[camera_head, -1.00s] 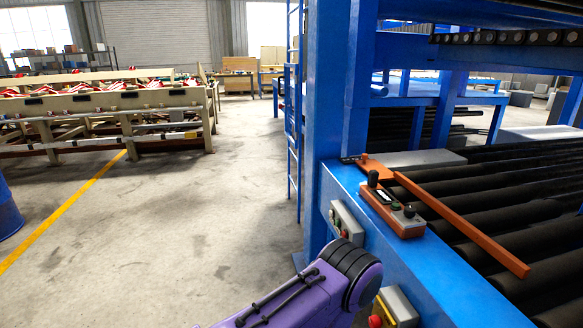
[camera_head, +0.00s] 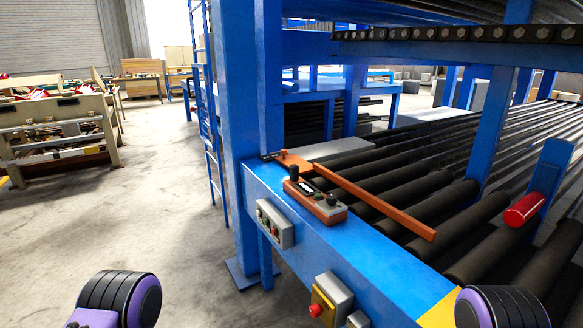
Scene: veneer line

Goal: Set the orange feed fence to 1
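The orange feed fence (camera_head: 378,203) is a long bar lying slantwise over the black rollers, its far end by the blue post. An orange control box (camera_head: 315,203) with black knobs and a small dark display sits on the blue frame rail beside the fence. The display is too small to read. Parts of my purple and black arms show at the bottom left and bottom right. Neither of my grippers shows in this view, and nothing of mine touches the fence or the box.
The blue rail (camera_head: 375,262) carries a grey button box (camera_head: 275,223) and a box with a red button on yellow (camera_head: 322,307). A red cylinder (camera_head: 525,209) stands out at right. A blue ladder (camera_head: 207,110) stands behind the post.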

